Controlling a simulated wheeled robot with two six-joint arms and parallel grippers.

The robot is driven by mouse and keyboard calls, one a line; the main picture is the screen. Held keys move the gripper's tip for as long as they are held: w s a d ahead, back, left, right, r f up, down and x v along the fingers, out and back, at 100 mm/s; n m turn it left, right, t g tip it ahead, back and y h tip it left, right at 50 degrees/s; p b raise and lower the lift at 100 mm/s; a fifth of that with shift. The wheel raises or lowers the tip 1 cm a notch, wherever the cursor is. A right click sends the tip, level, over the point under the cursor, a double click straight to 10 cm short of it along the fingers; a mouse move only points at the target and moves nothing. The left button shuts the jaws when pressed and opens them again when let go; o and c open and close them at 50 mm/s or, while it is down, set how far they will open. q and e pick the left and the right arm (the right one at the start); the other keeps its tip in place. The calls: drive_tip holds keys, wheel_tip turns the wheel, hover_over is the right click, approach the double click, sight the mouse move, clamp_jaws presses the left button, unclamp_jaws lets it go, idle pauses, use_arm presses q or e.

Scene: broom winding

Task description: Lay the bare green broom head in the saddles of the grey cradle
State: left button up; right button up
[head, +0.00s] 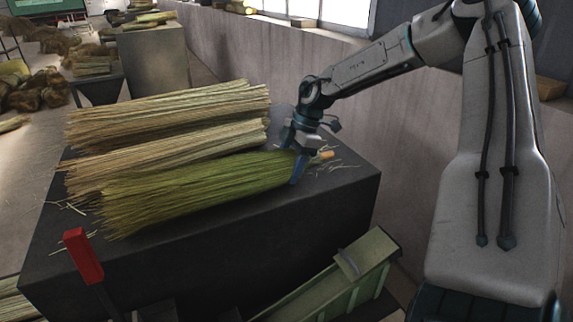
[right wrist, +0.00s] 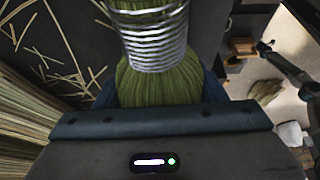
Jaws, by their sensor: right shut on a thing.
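The green broom head (head: 185,192) lies on the dark block-shaped table (head: 300,215), its wide brush end to the left and its narrow end to the right. My right gripper (head: 297,168) is shut around its narrow end. In the right wrist view the green bristles (right wrist: 160,85) pass between my fingers, and a band of silvery wire winding (right wrist: 155,40) wraps the bundle just beyond them. A small orange-tan stub (head: 326,155) shows past the gripper. The grey cradle cannot be made out for sure; dark grey shapes at the bottom edge are cut off. My left gripper is not in view.
Two pale straw bundles (head: 165,112) lie behind the green one, close to it. Loose straws litter the tabletop. A green trough-like holder (head: 345,275) stands in front at lower right. A red-handled lever (head: 83,256) rises at front left. A wall runs behind on the right.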

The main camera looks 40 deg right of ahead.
drive_tip(key=shift+f, duration=0.7)
drive_tip(key=shift+f, duration=0.15)
drive_tip(key=o, duration=1.2)
